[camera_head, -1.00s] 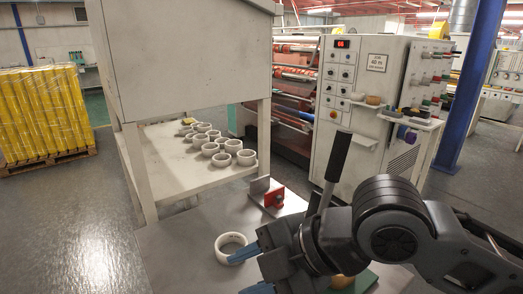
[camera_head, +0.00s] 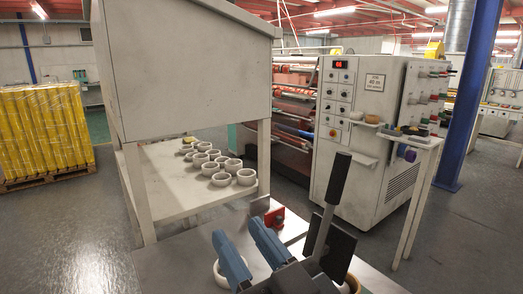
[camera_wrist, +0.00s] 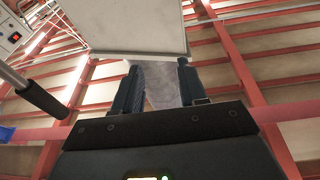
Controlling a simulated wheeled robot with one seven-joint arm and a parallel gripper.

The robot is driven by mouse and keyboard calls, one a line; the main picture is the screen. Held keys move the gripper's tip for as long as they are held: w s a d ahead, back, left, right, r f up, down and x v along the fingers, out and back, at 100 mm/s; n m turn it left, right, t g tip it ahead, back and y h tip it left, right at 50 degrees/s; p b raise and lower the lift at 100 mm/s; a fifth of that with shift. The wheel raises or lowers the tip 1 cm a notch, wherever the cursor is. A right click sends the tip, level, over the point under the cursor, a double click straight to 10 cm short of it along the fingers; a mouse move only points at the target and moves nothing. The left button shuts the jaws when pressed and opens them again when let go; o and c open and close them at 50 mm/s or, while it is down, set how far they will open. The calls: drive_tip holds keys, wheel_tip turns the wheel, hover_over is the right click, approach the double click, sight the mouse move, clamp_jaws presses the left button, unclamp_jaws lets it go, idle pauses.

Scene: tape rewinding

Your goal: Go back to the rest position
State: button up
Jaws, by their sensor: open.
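My gripper (camera_head: 248,258) is at the bottom centre of the head view, over the near table (camera_head: 165,262), with its two blue fingers apart and pointing up and to the left. In the wrist view my gripper (camera_wrist: 160,88) shows both fingers spread with nothing between them. A white ring (camera_head: 221,274) lies on the near table behind the fingers and is partly hidden by them.
A grey cabinet (camera_head: 190,70) stands over a white shelf (camera_head: 165,190) holding several white rings (camera_head: 222,179). A red block (camera_head: 274,217) sits at the table's far edge. A black-handled lever (camera_head: 338,178) rises beside my gripper. A control machine (camera_head: 365,130) stands behind.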

drive_tip(key=s+d+f+m+h, duration=0.8)
drive_tip(key=s+d+f+h, duration=0.2)
drive_tip(key=s+d+f, duration=0.45)
drive_tip(key=s+d+f+n+g, duration=0.1)
drive_tip(key=s+d, duration=0.3)
drive_tip(key=s, duration=0.4)
drive_tip(key=s+d+f+n+g+h, duration=0.1)
drive_tip(key=s+d+f, duration=0.1)
drive_tip(key=s+d, duration=0.3)
drive_tip(key=s, duration=0.4)
drive_tip(key=shift+f+g, duration=0.3)
drive_tip(key=shift+g, duration=0.1)
